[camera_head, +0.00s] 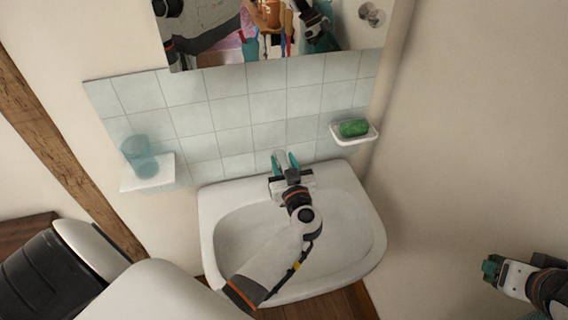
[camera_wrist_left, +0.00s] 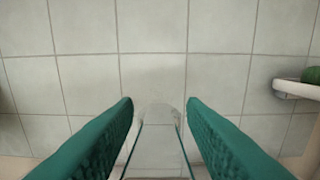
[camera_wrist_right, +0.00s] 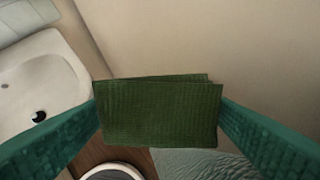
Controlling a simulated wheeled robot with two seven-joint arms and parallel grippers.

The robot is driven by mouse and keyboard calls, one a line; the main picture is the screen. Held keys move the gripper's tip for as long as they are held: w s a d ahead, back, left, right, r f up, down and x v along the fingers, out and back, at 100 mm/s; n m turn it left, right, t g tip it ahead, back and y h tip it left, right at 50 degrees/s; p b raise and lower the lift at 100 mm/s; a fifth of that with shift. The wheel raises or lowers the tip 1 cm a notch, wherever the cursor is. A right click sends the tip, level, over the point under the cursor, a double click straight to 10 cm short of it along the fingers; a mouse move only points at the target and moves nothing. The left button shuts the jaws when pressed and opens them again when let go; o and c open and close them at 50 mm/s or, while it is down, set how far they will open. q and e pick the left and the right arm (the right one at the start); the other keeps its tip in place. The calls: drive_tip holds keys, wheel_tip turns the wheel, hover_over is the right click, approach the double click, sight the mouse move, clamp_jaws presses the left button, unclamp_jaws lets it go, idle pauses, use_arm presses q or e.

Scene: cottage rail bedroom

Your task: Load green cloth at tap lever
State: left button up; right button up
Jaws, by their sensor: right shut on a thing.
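My left gripper (camera_head: 286,163) is over the back of the white washbasin, at the tap. In the left wrist view its two teal fingers (camera_wrist_left: 160,108) are apart, with the pale tap lever (camera_wrist_left: 158,118) between them; I cannot tell if they touch it. The tap (camera_head: 278,158) is mostly hidden by my gripper and arm in the head view. My right gripper (camera_head: 490,268) is at the right, away from the basin. In the right wrist view it is shut on the folded dark green cloth (camera_wrist_right: 160,112), which spans between its fingers.
The white washbasin (camera_head: 365,240) stands against a tiled wall. A green bar (camera_head: 354,128) lies on a soap dish (camera_head: 368,138) at the right. A blue cup (camera_head: 138,150) stands on a small white shelf (camera_head: 130,183) at the left. A mirror (camera_head: 215,50) hangs above.

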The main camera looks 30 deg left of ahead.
use_arm(q)
clamp_jaws()
drive_tip(key=r+p, duration=0.1)
drive_tip(key=p, duration=0.3)
use_arm(e)
wheel_tip(320, 180, up, 4)
drive_tip(key=shift+f, duration=0.1)
use_arm(q)
drive_tip(key=shift+g+h+p, duration=0.3)
drive_tip(key=shift+p, duration=0.05)
use_arm(e)
drive_tip(key=shift+r, duration=0.45)
use_arm(q)
drive_tip(key=shift+f, duration=0.15)
use_arm(e)
drive_tip(key=shift+r, duration=0.1)
use_arm(q)
drive_tip(key=shift+f, duration=0.15)
drive_tip(key=shift+o, duration=0.9)
unclamp_jaws()
